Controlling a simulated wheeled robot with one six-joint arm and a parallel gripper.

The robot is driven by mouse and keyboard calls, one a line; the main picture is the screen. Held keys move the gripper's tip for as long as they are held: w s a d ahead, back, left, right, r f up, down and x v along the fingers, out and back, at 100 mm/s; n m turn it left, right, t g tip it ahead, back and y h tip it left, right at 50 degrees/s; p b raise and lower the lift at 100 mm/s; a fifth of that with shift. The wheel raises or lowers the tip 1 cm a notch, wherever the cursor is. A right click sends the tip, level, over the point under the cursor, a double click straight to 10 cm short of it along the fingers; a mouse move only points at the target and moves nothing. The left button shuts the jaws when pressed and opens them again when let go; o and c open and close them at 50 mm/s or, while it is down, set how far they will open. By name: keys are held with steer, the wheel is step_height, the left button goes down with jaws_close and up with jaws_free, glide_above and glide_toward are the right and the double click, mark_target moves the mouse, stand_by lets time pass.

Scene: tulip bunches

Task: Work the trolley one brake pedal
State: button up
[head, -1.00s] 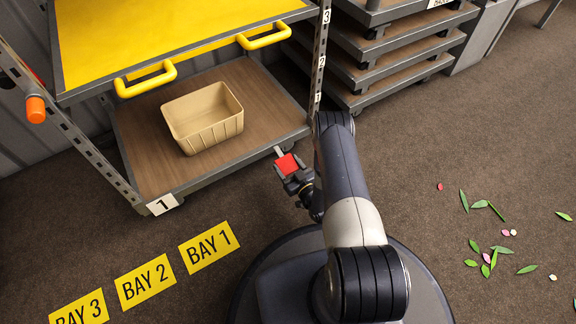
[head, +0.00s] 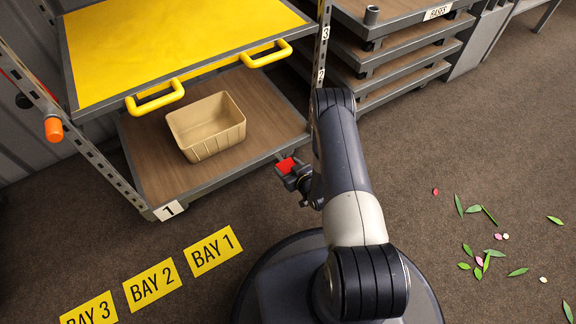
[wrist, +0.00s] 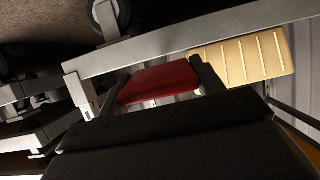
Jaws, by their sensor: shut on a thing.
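Trolley one (head: 168,211), marked with a "1" at its lower left corner, has a wooden deck in a metal frame. The red brake pedal (head: 287,165) is at the front right of its deck edge. It also shows as a red plate in the wrist view (wrist: 158,84). My gripper (head: 289,172) is at the pedal. In the wrist view its fingers (wrist: 162,88) stand on either side of the red pedal, shut on it. The pedal's mount is mostly hidden.
A beige bin (head: 207,127) stands on the trolley's deck. Above is a yellow deck (head: 160,50) with two yellow handles. A rack post (head: 322,50) rises just behind my arm. Stacked bases (head: 400,70) stand at the back right. Petals and leaves (head: 480,255) lie on the floor at right.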

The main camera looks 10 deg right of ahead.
steer(key=shift+w+r, duration=0.1)
steer(key=shift+r, duration=0.1)
steer(key=o, duration=1.4)
steer(key=p+v, duration=0.3)
steer(key=v, duration=0.7)
steer(key=shift+s+r+p, duration=0.3)
steer(key=shift+r+p, duration=0.05)
